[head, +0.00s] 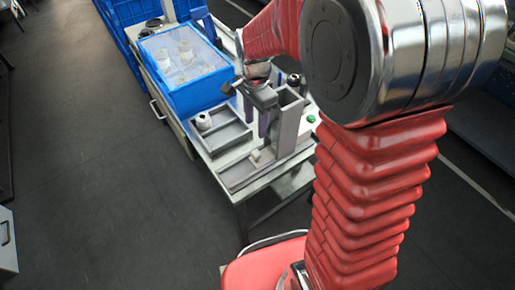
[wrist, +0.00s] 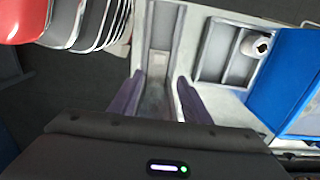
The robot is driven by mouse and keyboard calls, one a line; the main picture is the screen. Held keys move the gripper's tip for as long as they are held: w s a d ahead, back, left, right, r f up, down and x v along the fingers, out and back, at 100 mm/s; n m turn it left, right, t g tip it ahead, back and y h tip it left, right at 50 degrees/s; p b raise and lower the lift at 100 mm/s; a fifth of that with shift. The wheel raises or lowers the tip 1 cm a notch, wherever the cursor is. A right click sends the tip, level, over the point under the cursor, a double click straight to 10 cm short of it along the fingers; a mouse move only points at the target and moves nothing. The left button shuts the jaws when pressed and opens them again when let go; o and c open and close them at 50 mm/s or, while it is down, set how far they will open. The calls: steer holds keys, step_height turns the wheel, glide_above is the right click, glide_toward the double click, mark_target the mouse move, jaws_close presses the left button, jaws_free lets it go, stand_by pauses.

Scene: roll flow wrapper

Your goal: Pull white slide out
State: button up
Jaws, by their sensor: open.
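A small whitish block (head: 257,156), which looks like the white slide, sits on the grey rail (head: 236,178) at the foot of an upright grey holder (head: 286,122). In the head view my gripper (head: 256,115) points down beside the holder, behind the block. In the wrist view my gripper (wrist: 159,76) has its two purple fingers spread apart. A grey channel (wrist: 161,28) runs between and beyond them. Nothing is clearly clamped.
A grey tray (head: 226,139) with a white roll (head: 203,121) lies left of the rail. A blue bin (head: 196,94) with clear cups stands behind it. A green button (head: 311,118) is right of the holder. Open floor lies left of the table.

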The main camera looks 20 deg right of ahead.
mark_target(256, 152)
step_height(256, 152, down, 14)
steer(key=shift+r, duration=0.2)
stand_by(0.4)
jaws_close()
stand_by(0.6)
